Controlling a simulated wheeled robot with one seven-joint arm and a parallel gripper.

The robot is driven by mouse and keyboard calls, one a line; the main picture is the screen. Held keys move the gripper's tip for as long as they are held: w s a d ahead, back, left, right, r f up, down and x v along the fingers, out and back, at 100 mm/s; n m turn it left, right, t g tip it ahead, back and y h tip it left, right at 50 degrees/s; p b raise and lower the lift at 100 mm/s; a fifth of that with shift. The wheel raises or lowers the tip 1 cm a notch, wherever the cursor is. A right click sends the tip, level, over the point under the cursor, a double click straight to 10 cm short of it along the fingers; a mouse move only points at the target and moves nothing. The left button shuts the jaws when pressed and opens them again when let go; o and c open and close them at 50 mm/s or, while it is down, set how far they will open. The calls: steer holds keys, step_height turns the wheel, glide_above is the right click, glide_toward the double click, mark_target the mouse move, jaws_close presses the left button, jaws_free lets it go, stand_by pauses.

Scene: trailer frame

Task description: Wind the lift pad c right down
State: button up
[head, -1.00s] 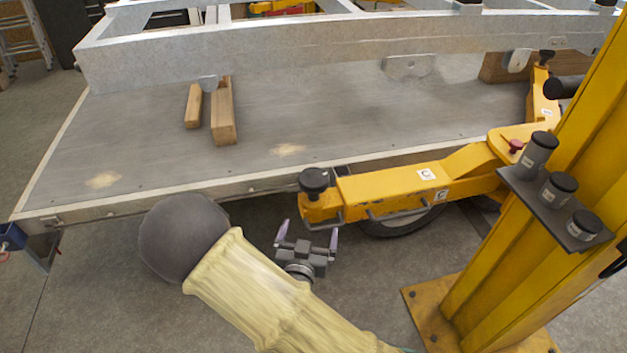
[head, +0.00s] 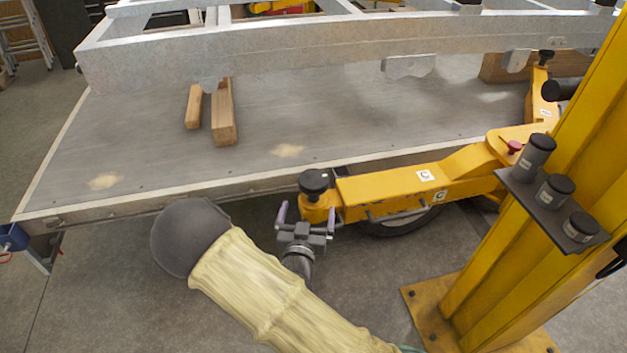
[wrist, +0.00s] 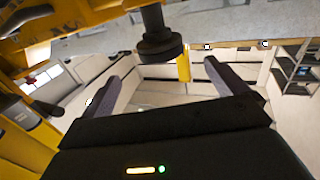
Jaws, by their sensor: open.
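Lift pad c (head: 313,180) is a black round knob-like pad on the near end of a yellow lift arm (head: 390,191) that bears "C" labels. My gripper (head: 306,212) is open and empty, just below and in front of that arm end, its fingers pointing toward it. In the wrist view the black pad and its stem (wrist: 160,46) show ahead, between my two spread fingers (wrist: 168,62) and toward the top of the picture. The fingers appear apart from the pad, though the exact gap is hard to tell.
A yellow lift post (head: 505,200) with a bracket of spare black adaptors (head: 555,190) stands at right. The grey trailer deck (head: 330,110) lies behind the pad, with wood blocks (head: 223,115) and a metal frame (head: 290,48) above. Open floor (head: 110,290) lies at left front.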

mark_target(313, 182)
steer(key=w, duration=0.3)
steer(key=w+p, duration=0.1)
steer(key=w, duration=0.3)
steer(key=w+d, duration=0.1)
steer(key=w, duration=0.3)
steer(key=shift+p, duration=0.35)
steer(key=shift+c, duration=0.2)
steer(key=c, duration=1)
